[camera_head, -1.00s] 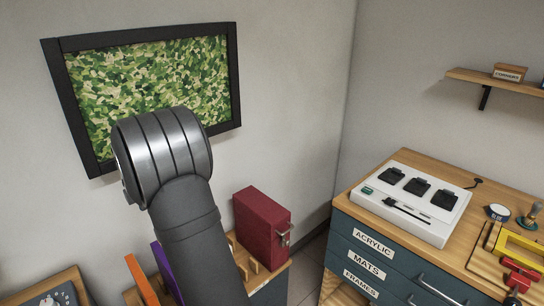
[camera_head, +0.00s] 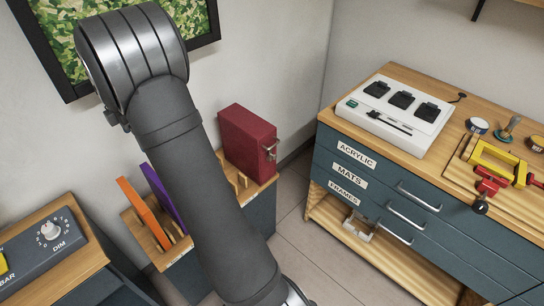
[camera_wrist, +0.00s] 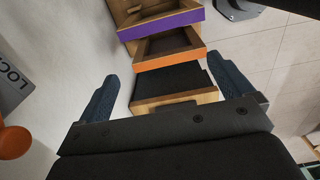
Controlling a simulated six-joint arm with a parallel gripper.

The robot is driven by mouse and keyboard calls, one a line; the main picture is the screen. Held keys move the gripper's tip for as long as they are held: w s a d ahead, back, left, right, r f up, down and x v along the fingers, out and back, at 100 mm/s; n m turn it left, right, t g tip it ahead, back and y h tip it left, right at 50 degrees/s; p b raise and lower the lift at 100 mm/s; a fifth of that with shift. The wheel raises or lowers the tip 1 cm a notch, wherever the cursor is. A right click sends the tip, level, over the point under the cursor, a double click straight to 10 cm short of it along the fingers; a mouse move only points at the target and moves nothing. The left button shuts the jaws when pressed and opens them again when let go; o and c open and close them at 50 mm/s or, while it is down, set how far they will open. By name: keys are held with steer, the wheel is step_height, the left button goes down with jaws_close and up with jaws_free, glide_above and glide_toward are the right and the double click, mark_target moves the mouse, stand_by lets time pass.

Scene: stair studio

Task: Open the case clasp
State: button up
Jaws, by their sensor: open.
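The dark red case (camera_head: 245,140) stands upright on a wooden-topped cabinet against the wall in the head view. Its metal clasp (camera_head: 270,151) shows on the right-hand face; whether it is latched is too small to tell. My gripper (camera_wrist: 162,68) shows in the wrist view with its two dark fingers wide apart and nothing between them touching either one. The case and clasp are not visible in the wrist view. In the head view my arm rises left of the case and my fingers are hidden.
An orange panel (camera_head: 143,212) and a purple panel (camera_head: 163,197) stand in a wooden rack left of the case. A drawer cabinet (camera_head: 385,200) with a white device (camera_head: 393,115) stands right, across a strip of floor. A dimmer box (camera_head: 45,245) is at lower left.

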steer(key=shift+d+f, duration=0.15)
steer(key=c, duration=0.3)
steer(key=w+d+f+h, duration=0.1)
steer(key=d+f, duration=0.1)
steer(key=d, duration=0.2)
steer(key=w+d+f+n+t+h, duration=0.1)
steer(key=d+f+h, duration=0.1)
steer(key=d+f, duration=0.1)
steer(key=d+f+h, duration=0.1)
steer(key=d+f, duration=0.1)
steer(key=d, duration=0.3)
steer(key=shift+w+d+f+n+t+h, duration=0.2)
steer(key=shift+w+n+t+h, duration=0.1)
steer(key=shift+w+h, duration=0.1)
jaws_close()
steer(key=w+d+f+n+t+h, duration=0.1)
steer(key=d+f+n+t+h, duration=0.3)
steer(key=d, duration=0.5)
steer(key=w+d+f+n+t+h, duration=0.1)
steer(key=d+f+n+t, duration=0.2)
steer(key=d+n, duration=0.45)
steer(key=s+d+f+n+t+y, duration=0.2)
steer(key=d+f+n+y, duration=0.1)
steer(key=f+n, duration=0.2)
steer(key=shift+s+n, duration=0.2)
steer(key=shift+n, duration=0.55)
steer(key=shift+d, duration=0.1)
